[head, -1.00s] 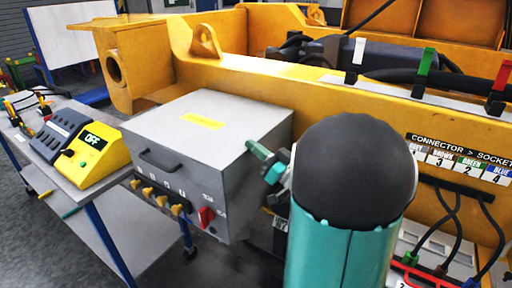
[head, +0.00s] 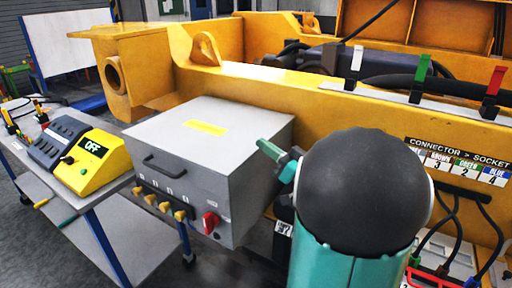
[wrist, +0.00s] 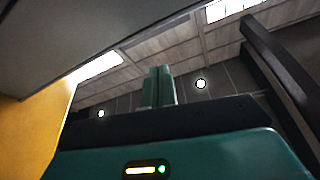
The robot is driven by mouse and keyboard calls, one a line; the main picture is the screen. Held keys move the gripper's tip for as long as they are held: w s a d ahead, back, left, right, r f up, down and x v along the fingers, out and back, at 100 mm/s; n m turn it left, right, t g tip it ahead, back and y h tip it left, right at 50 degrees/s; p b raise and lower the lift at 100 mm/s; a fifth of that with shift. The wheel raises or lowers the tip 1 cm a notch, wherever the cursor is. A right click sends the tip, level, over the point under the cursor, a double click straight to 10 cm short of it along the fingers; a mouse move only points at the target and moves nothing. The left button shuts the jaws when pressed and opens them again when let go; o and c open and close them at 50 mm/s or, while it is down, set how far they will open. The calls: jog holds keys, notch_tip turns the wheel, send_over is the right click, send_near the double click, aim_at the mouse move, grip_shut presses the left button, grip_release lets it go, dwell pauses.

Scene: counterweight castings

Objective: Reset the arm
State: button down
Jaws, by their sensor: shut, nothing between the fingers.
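My arm stands at the right of the head view, with a dark round joint and a teal link. My gripper (head: 266,148) shows as a teal tip beside the joint, in front of the right side of the grey box; part of it is hidden behind the joint. In the wrist view the two teal fingers (wrist: 158,88) stand together, shut and empty, pointing up toward the ceiling.
The grey box (head: 165,150) with a handle, yellow knobs and a red switch is close left of my gripper. A yellow frame (head: 290,100) runs behind. A bench (head: 105,205) at left holds a yellow unit reading OFF (head: 92,160). Cables hang at right.

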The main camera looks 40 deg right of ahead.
jog(key=d+v, duration=0.1)
jog(key=v, duration=0.6)
jog(key=shift+d, duration=0.1)
